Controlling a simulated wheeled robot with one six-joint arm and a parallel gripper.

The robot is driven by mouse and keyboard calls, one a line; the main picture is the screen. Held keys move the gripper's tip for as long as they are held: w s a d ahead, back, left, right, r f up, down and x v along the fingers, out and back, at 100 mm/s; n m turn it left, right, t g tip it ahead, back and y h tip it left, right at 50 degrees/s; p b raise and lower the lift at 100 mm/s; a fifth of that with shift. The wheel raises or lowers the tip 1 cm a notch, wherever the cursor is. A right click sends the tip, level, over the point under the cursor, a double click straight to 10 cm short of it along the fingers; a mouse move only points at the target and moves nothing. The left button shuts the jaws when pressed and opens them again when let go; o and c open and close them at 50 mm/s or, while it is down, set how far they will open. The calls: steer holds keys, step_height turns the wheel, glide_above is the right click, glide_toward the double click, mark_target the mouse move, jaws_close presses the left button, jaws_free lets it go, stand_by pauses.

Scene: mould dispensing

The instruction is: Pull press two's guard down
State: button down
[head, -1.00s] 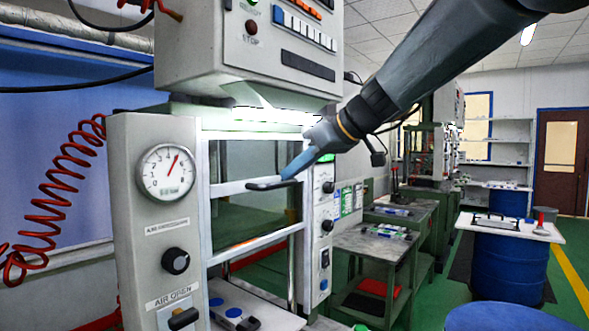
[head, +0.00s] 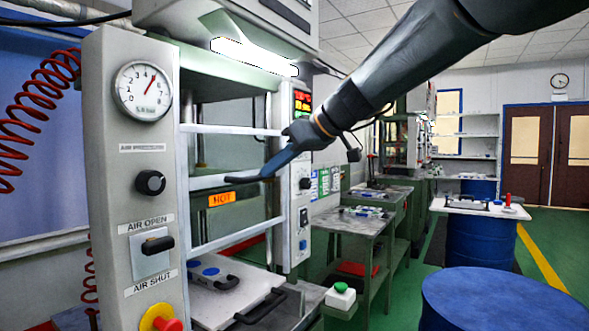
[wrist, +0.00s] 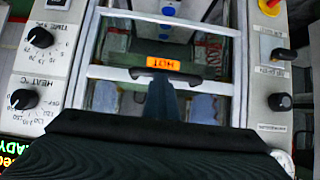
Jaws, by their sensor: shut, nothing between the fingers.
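Press two's guard is a clear panel in a pale metal frame (head: 240,131) with several cross rails. Its black handle (head: 242,179) sits on the middle rail, and also shows in the wrist view (wrist: 190,78). The guard's bottom rail (head: 235,239) hangs above the press bed, with an open gap under it. My gripper (head: 268,172) is shut, with its blue fingers at the handle's right part. In the wrist view the fingers (wrist: 160,92) meet or overlap the handle from above; firm contact is hard to tell.
An orange HOT sign (head: 221,199) shows behind the guard. A mould with blue dots (head: 212,280) lies low in the press. The grey control pillar (head: 108,190) stands left, with a red stop button (head: 168,324). A blue drum (head: 495,300) stands front right.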

step_height(320, 180, down, 14)
steer(key=b, duration=1.4)
steer(key=shift+a, duration=0.25)
steer(key=shift+f, duration=0.15)
